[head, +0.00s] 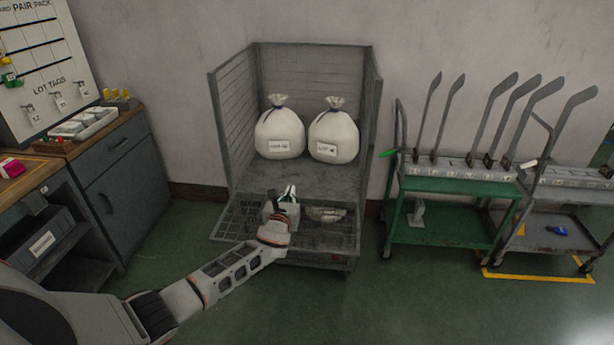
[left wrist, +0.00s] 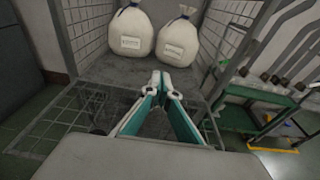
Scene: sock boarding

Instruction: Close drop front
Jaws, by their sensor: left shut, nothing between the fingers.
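The drop front (head: 235,222) is a dark wire-mesh panel at the front of a grey mesh cage cart. It lies folded down, sloping out from the cart's deck, with a pale label on it. It also shows in the left wrist view (left wrist: 60,128). Two tied white sacks, a left one (head: 280,133) and a right one (head: 333,136), stand on the cart deck (head: 300,178). My left gripper (head: 289,192) is shut and empty over the panel, near the deck's front edge; I cannot tell whether it touches. My right gripper is not in view.
A green cart (head: 445,187) with upright grey boards stands to the right, and a grey cart (head: 560,235) with more boards is beside it. A dark cabinet (head: 125,190) and workbench are at the left. The green floor in front is clear.

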